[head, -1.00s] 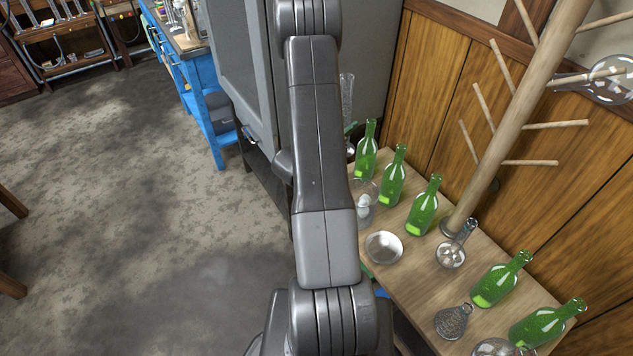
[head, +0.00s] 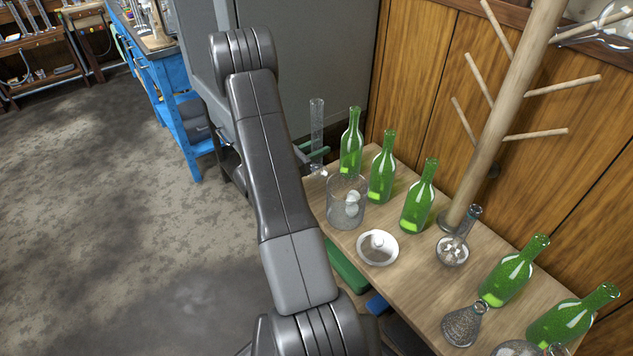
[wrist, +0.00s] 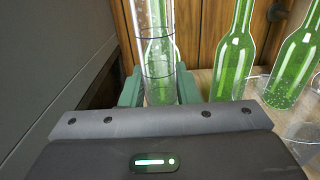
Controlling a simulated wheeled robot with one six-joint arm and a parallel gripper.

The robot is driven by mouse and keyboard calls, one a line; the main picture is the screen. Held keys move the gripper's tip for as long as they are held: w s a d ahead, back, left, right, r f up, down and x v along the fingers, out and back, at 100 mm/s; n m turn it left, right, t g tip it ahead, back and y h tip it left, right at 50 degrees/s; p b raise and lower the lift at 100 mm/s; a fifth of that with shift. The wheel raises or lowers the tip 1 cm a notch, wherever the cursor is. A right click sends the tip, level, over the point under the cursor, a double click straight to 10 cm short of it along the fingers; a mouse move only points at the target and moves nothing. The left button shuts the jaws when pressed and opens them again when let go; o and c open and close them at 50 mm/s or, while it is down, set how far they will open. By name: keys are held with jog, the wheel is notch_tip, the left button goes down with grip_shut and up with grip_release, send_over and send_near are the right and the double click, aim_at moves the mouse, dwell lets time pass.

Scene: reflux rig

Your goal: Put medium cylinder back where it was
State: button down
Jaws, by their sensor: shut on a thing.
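The medium cylinder, a tall clear glass measuring cylinder (head: 316,122), stands upright near the back left corner of the wooden table. My gripper (head: 316,157) is shut on it low on its body, with green fingers. In the wrist view the cylinder (wrist: 155,40) rises between the two green fingers of my gripper (wrist: 160,92), and a green bottle shows through and behind it. Its foot is hidden in the wrist view. In the head view I cannot tell whether the foot touches the table. My arm hides part of the area to its left.
Several green bottles (head: 382,172) line the table (head: 405,270). A glass beaker (head: 346,203), a white bowl (head: 377,248) and flasks (head: 452,250) stand near them. A wooden peg stand (head: 500,120) rises behind. A grey cabinet (head: 330,60) is close to the cylinder's back left.

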aim_at(314, 171)
jog(key=shift+f+b, duration=0.85)
jog(key=shift+f, duration=2.75)
jog(key=shift+f, duration=0.2)
jog(key=c, duration=1.1)
grip_release()
jog(key=shift+r, duration=0.2)
jog(key=shift+s+a, duration=0.15)
jog(key=shift+a, duration=0.15)
jog(key=p+v, duration=0.2)
jog(key=v, duration=0.9)
jog(key=shift+s, duration=0.15)
